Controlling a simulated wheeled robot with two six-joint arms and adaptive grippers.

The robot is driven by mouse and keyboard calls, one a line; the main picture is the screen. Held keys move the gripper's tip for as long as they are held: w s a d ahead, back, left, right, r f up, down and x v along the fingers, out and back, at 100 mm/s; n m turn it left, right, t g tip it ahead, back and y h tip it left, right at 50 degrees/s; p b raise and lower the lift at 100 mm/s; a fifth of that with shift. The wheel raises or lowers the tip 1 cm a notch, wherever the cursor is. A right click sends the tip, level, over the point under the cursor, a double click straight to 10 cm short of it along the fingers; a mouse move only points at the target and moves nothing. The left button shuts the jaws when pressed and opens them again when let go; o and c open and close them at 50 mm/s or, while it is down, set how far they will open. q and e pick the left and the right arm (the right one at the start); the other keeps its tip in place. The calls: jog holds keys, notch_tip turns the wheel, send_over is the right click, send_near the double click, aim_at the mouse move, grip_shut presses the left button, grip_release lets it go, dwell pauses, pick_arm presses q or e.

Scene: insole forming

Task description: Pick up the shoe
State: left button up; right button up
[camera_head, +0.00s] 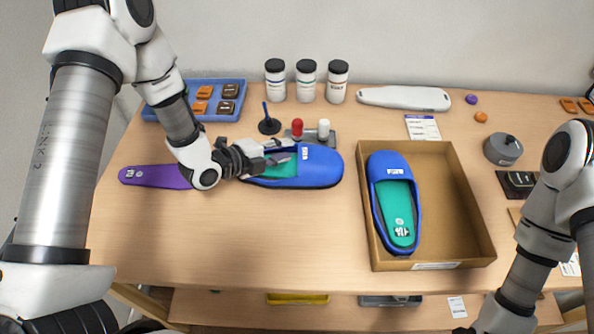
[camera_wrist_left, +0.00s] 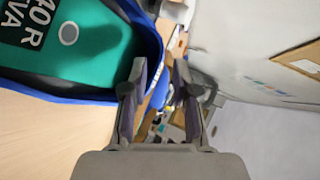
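A blue shoe (camera_head: 322,168) with a green insole lies on the table, left of centre, toe to the right. My left gripper (camera_head: 285,152) is at its open heel end. Contact cannot be told. A second blue shoe (camera_head: 381,165) with a green insole lies in the open cardboard box (camera_head: 460,205). My right gripper is out of the picture.
A purple insole (camera_head: 150,177) lies left of my left gripper. Behind stand a blue tray (camera_head: 238,108), several white jars (camera_head: 306,82) and a small stand with red and white knobs (camera_head: 318,135). The front left table is clear.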

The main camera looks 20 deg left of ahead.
aim_at(300, 145)
pick_arm(q)
jog(key=p+x, duration=0.2)
jog(key=x, duration=0.3)
jog(key=shift+w+d+f, duration=0.1)
jog(key=shift+w+d, duration=0.15)
jog(key=shift+d, duration=0.1)
jog(key=shift+w+f, duration=0.15)
grip_shut()
